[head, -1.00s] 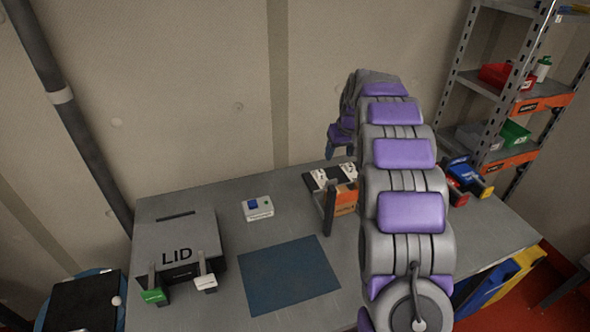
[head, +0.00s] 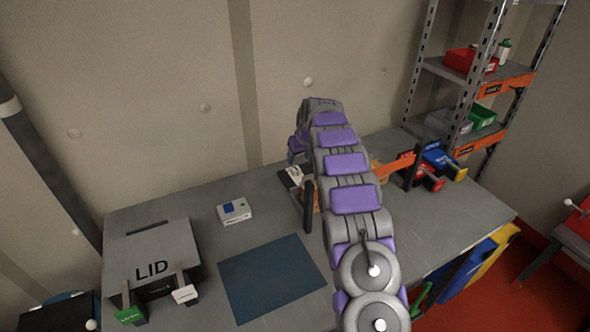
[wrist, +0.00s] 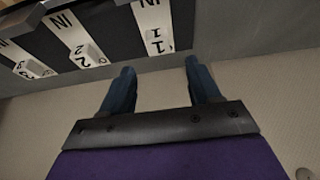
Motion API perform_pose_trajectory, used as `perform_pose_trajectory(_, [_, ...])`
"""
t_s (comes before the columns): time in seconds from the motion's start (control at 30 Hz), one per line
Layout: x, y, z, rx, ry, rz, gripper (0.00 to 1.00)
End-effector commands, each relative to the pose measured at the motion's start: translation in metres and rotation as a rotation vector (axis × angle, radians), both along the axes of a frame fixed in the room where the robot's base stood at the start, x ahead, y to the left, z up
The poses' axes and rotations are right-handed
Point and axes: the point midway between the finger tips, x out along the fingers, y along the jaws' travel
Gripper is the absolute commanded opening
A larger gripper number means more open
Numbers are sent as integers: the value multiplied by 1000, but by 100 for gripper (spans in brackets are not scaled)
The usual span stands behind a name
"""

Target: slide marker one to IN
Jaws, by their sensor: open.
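The marker board (wrist: 110,35) is black with white numbered strips and shows in the wrist view. Marker one (wrist: 153,34) is a small pale block on the strip labelled 1, with IN at the strip's top edge. Marker two (wrist: 88,55) and marker three (wrist: 36,68) sit on strips to its left. My gripper (wrist: 160,66) is open and empty, its two blue fingers pointing at the board's near edge, just short of marker one. In the head view the board (head: 291,177) is mostly hidden behind my arm.
A grey LID box (head: 152,255) stands at the bench's left, a small white button box (head: 234,211) right of it. A blue mat (head: 270,278) lies in front. Red and blue bins (head: 432,165) stand at the right, near a metal shelf (head: 470,90).

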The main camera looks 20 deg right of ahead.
Motion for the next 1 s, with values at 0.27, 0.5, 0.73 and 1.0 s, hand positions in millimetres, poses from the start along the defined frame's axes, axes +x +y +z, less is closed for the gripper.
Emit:
perform_pose_trajectory(0.27, [18, 2, -43, -1, -2, 1, 62])
perform_pose_trajectory(0.5, [28, 2, -65, -3, -4, 1, 62])
perform_pose_trajectory(0.73, [31, 1, -72, -2, -5, -1, 62])
perform_pose_trajectory(1.0, [31, 1, -73, -2, -4, 0, 62])
